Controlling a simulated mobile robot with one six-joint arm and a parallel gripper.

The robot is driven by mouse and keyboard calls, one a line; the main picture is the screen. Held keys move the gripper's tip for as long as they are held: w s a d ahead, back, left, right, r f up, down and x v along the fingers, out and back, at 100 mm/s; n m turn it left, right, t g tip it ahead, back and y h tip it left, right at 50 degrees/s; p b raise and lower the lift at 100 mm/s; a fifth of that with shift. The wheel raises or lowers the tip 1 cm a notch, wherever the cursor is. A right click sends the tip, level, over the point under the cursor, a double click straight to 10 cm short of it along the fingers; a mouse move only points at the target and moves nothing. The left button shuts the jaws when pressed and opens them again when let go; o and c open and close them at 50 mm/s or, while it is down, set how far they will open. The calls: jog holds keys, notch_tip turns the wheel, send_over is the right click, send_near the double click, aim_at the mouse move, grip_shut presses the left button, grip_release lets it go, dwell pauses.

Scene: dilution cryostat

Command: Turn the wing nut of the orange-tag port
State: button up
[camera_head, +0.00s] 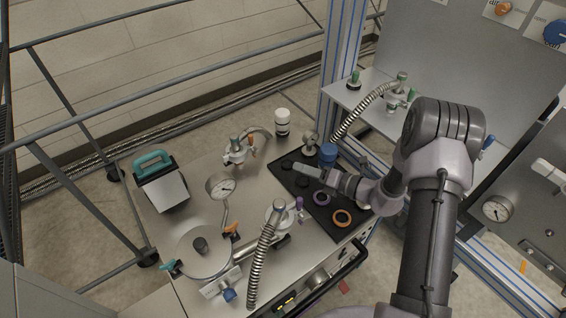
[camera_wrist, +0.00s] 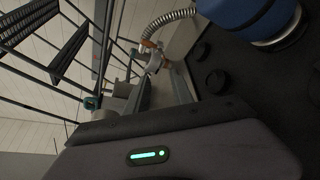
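A metal port fitting (camera_head: 236,154) with a small orange part (camera_head: 250,141) and a ribbed hose stands at the back of the bench. It also shows in the wrist view as a fitting (camera_wrist: 153,60) with an orange part beside the hose. Another orange wing-shaped part (camera_head: 232,228) sits near the round lid at the front. I cannot tell which is the orange-tag port, nor make out its wing nut clearly. My gripper (camera_head: 299,168) is over the black mat, to the right of the back fitting and apart from it. Its finger opening cannot be made out.
Frame rails run at left.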

jog(key=s+a+r+n+g+h, duration=0.1)
jog(key=s+a+r+n+g, duration=0.2)
jog(key=s+r+n, duration=0.4)
jog(key=s+a+r+n+g+h, duration=0.1)
jog(key=s+a+r+n+g, duration=0.3)
jog(key=s+r+n, duration=0.4)
notch_tip(320, 180, up, 4)
jog(key=n, duration=0.3)
jog(key=shift+s, duration=0.3)
jog(key=shift+a, duration=0.1)
